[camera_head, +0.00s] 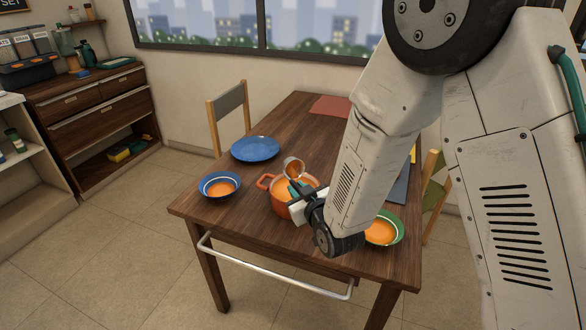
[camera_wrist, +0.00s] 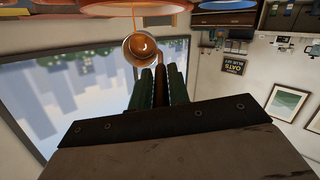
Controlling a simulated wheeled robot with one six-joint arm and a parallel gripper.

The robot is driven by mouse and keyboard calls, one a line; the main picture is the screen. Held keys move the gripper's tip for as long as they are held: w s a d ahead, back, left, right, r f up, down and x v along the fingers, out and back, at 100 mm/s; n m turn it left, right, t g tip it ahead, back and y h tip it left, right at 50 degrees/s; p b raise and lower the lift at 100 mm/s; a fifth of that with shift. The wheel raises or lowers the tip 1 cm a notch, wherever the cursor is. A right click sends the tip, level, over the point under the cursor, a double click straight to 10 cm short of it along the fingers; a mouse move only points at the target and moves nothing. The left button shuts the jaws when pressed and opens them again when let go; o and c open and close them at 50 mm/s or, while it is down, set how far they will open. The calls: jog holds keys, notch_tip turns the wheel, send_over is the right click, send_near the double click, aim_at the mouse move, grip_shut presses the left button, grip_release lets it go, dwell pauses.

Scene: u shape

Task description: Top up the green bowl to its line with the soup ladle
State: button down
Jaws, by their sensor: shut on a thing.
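The green bowl (camera_head: 402,229) stands on the table at the near right, with orange soup in it; my arm hides its left part, and I cannot make out its line. The orange pot (camera_head: 278,205) of soup stands near the table's middle. My gripper (camera_head: 302,190) is over the pot's right side, left of the green bowl. In the wrist view my gripper (camera_wrist: 158,88) is shut on the handle of the soup ladle (camera_wrist: 139,48). The ladle's cup (camera_head: 294,165) is above the pot's far side and looks orange inside; how full it is I cannot tell.
A blue bowl (camera_head: 220,178) of orange soup stands left of the pot. A blue plate (camera_head: 255,148) lies behind it. A red mat (camera_head: 330,107) lies at the far end. Chairs (camera_head: 229,111) stand at the table's sides. A metal rail (camera_head: 270,270) runs along the front.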

jog(key=shift+s+d+f+t+y, duration=0.15)
jog(key=shift+f+t+y, duration=0.1)
jog(key=shift+f+t, duration=0.2)
jog(key=shift+s+a+f+t+y, duration=0.15)
jog(key=shift+f+t+y, duration=0.1)
jog(key=shift+f+t, duration=0.2)
dwell(1.4)
jog(key=shift+s+d+t+y, duration=0.15)
jog(key=shift+t+y, duration=0.15)
jog(key=shift+t, duration=0.5)
dwell(1.1)
